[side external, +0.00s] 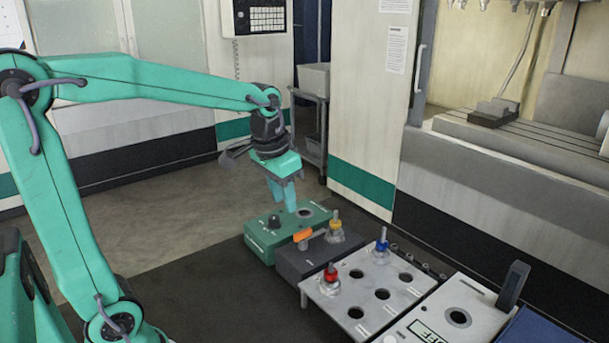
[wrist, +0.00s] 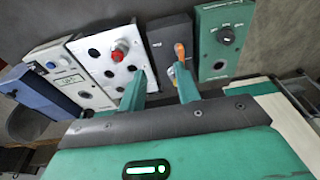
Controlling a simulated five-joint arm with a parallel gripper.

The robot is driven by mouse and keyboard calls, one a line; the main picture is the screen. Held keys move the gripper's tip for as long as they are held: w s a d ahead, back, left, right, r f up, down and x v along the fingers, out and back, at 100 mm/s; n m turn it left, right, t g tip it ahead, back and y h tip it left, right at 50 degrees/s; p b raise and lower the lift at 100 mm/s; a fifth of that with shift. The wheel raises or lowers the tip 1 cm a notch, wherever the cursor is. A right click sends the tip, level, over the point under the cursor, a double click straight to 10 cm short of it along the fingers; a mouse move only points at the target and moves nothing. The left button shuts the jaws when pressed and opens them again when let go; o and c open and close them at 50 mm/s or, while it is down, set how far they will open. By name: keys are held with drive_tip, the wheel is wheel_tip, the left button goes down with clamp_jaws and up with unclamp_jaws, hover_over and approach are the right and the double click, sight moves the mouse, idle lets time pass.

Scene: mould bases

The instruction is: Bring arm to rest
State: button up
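My gripper (side external: 283,200) hangs fingers-down above the green box (side external: 262,247). In the wrist view my gripper's two fingers (wrist: 160,80) stand apart with nothing between them. The dark grey box (side external: 300,265), with an orange lever (side external: 303,236) and a yellow-topped piece (side external: 335,228), lies beside the green box. The light grey plate (side external: 362,292) holds a red-topped piece (side external: 330,273) and a blue-topped piece (side external: 382,240), both upright, among several empty holes.
A white box (side external: 478,300) with a small display stands right of the plate, with a dark upright part (side external: 513,285) and a blue box (side external: 545,332) beyond. A machine (side external: 500,190) and cabinets stand behind. Open floor (side external: 180,225) lies left of the green box.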

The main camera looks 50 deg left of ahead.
drive_tip(key=s+d+t, duration=0.3)
drive_tip(key=s+d, duration=0.1)
drive_tip(key=s, duration=0.9)
drive_tip(key=shift+d, duration=0.15)
drive_tip(key=shift+f, duration=0.1)
idle(0.5)
